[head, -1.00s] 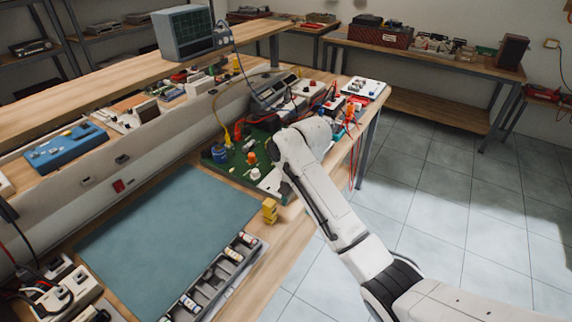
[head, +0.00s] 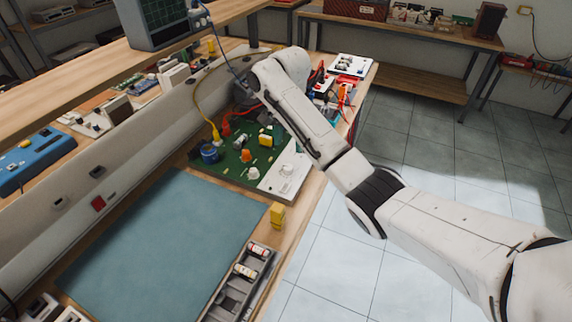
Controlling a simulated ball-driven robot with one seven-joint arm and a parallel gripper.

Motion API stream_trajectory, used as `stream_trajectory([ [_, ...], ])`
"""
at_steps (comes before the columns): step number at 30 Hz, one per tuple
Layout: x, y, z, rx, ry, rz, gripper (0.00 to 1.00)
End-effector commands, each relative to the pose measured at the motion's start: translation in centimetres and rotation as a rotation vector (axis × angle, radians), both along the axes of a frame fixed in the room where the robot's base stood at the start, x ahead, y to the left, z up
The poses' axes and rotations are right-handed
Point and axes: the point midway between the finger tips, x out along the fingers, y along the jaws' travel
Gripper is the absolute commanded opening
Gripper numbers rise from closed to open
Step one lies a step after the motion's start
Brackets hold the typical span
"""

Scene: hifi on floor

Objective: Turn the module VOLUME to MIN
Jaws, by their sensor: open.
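The module appears to be a green board (head: 232,158) on the bench with a pale panel (head: 284,178) at its right end. It carries a blue round part (head: 209,152), an orange knob (head: 246,156), a yellow block (head: 265,140) and a white knob (head: 254,173). Their labels are too small to read, so I cannot tell which one is VOLUME or how it is set. My arm reaches over the bench's far right part, beyond the board. My gripper is hidden behind my own arm.
A blue-green mat (head: 165,240) covers the near bench. A small yellow block (head: 277,214) and a grey tray of small containers (head: 238,290) lie along the front edge. Yellow and red cables rise behind the board. A white-topped device (head: 351,64) stands at the bench's far end.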

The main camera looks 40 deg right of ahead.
Motion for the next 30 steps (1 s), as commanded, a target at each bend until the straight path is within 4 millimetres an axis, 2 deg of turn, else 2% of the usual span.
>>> stream_trajectory([
  [1,0.0,0.1,-1.4,0.001,0.001,0.001,0.59],
  [6,-0.1,0.0,-4.1,0.000,0.002,0.000,0.59],
  [15,-0.1,0.0,-8.2,0.001,0.001,0.000,0.59],
  [20,0.0,0.0,-9.0,0.000,0.000,0.001,0.59],
  [28,0.0,0.0,-9.1,0.000,-0.001,0.001,0.59],
  [30,0.0,0.0,-9.1,0.000,-0.001,0.001,0.53],
])
